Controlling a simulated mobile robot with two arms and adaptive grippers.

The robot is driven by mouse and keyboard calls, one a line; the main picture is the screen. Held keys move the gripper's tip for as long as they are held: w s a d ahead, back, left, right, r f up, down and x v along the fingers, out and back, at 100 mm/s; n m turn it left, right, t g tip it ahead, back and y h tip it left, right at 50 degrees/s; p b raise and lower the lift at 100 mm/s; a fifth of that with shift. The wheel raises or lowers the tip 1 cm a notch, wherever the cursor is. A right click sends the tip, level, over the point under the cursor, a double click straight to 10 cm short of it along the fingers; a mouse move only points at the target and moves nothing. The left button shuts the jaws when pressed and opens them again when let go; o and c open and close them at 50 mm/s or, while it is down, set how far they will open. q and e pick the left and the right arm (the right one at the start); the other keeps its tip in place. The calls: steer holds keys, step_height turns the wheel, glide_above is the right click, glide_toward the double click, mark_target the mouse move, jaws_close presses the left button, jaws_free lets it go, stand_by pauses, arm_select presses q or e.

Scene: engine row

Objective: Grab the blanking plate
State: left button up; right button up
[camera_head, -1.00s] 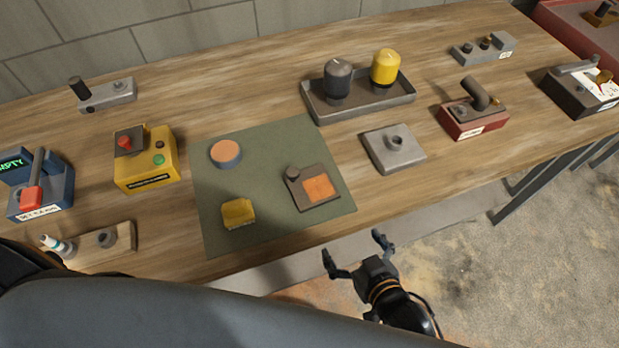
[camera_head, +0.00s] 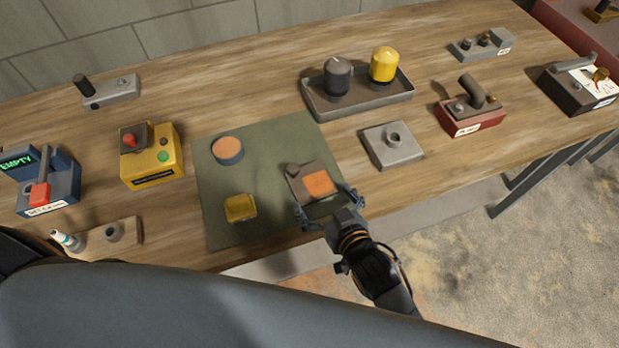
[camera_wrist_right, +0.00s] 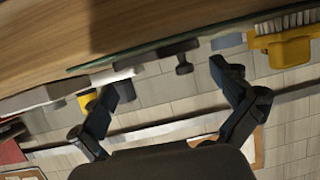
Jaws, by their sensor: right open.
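The likely blanking plate (camera_head: 295,184) is a dark grey-brown square plate with an orange patch and a small round knob. It lies on the green mat (camera_head: 270,140), near its right front edge. My right gripper (camera_head: 326,203) is open at the plate's near edge, with one finger near each front corner. I cannot tell whether they touch it. In the right wrist view the open fingers (camera_wrist_right: 172,78) are empty, and a dark knobbed piece (camera_wrist_right: 182,60), probably the plate, shows beyond them. My left gripper is not in view.
A yellow block (camera_head: 240,208) and an orange-topped disc (camera_head: 228,151) share the mat. A grey plate with a hollow boss (camera_head: 378,152) lies right of it. A tray (camera_head: 362,106) with black and yellow cylinders stands behind. The red block (camera_head: 470,119) is farther right.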

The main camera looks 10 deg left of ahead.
mark_target(311, 181)
steer(key=p+x, duration=0.1)
steer(key=x, duration=0.3)
steer(key=shift+w+a, duration=0.1)
steer(key=shift+w, duration=0.05)
steer(key=shift+r, duration=0.1)
steer(key=c, duration=1.3)
steer(key=shift+r, duration=0.1)
steer(key=shift+c, duration=0.8)
steer(key=shift+r, duration=0.1)
